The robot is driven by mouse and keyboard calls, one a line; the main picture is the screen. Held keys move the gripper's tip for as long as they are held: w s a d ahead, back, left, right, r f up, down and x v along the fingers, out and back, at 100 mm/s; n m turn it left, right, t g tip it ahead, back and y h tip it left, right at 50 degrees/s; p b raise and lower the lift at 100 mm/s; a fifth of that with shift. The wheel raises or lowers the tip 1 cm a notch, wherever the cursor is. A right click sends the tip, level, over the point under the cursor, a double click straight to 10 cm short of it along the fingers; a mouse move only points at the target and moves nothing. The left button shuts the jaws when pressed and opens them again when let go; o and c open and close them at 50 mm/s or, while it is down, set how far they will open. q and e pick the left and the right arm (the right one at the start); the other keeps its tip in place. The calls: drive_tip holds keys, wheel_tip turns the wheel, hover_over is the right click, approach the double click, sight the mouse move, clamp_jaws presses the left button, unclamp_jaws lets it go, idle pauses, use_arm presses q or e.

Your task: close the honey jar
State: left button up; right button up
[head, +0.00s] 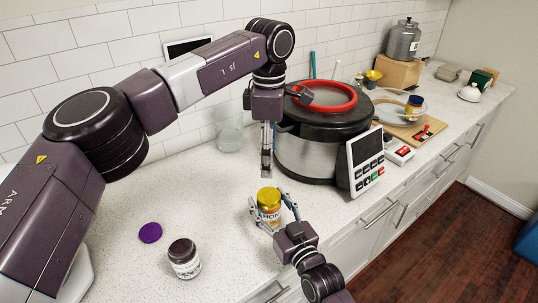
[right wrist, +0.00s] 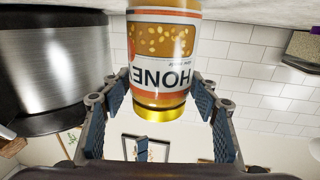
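The honey jar (head: 269,211) stands upright on the counter, with a gold-yellow lid (head: 268,194) on its top; I cannot tell how tight the lid is. In the right wrist view the jar (right wrist: 165,45) appears upside down, its gold lid (right wrist: 158,110) towards the bottom. My right gripper (head: 272,209) is open, with its fingers on either side of the jar.
A large steel pot (head: 305,155) with a keypad panel (head: 365,160) stands close behind the jar. A dark-topped jar (head: 184,260) and a loose purple lid (head: 150,232) are at front left. A clear glass (head: 229,135) stands near the wall. The counter between them is free.

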drive_tip(key=shift+o, duration=0.9)
drive_tip(key=shift+s, duration=0.15)
drive_tip(key=v, duration=1.1)
drive_tip(key=shift+s+d, duration=0.25)
drive_tip(key=shift+s, duration=0.05)
